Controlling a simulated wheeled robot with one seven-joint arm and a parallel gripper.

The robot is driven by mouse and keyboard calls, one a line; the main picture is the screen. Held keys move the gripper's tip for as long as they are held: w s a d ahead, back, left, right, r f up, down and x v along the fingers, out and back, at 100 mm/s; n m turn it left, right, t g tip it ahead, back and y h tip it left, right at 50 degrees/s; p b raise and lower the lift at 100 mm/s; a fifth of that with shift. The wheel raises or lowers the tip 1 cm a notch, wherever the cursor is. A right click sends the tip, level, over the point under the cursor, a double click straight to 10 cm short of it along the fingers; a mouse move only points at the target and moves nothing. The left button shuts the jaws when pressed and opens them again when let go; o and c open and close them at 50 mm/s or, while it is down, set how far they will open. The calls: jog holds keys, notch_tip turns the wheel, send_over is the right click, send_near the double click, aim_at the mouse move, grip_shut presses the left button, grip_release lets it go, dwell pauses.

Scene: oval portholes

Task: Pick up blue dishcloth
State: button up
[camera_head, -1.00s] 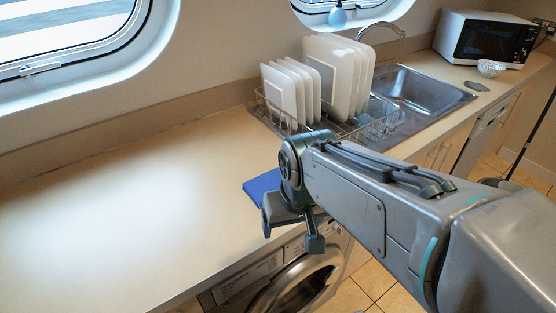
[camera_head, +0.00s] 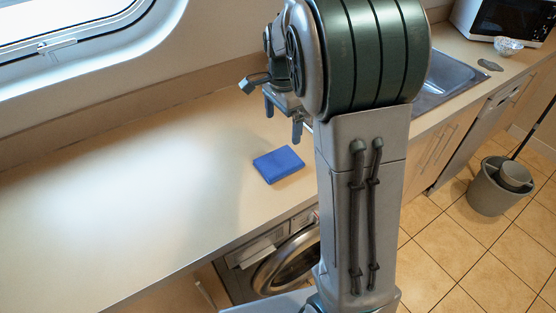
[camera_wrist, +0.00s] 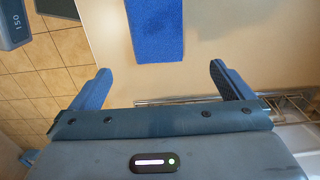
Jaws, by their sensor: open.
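The blue dishcloth (camera_head: 279,164) lies folded flat on the countertop, near its front edge above the washing machine. In the wrist view the dishcloth (camera_wrist: 155,28) shows at the top centre, beyond the fingertips and between their lines. My gripper (camera_head: 283,118) is above the counter, behind and over the cloth in the head view. In the wrist view my gripper (camera_wrist: 160,75) has its two fingers spread wide, empty and apart from the cloth. My arm hides part of the counter to the right of the cloth.
The countertop (camera_head: 130,200) left of the cloth is clear. A washing machine (camera_head: 285,262) is under the counter. The sink (camera_head: 445,80) is to the right, partly behind my arm. A wire rack edge (camera_wrist: 290,105) shows at right in the wrist view.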

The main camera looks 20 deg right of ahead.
send_over(284, 159)
jog(key=f, duration=0.7)
jog(key=shift+w+a+f, duration=0.2)
jog(key=shift+f, duration=0.15)
jog(key=f, duration=0.1)
jog(key=f+p, duration=0.1)
jog(key=f, duration=0.3)
jog(key=shift+s+d, duration=0.15)
jog(key=shift+d, duration=0.1)
jog(key=c, duration=0.8)
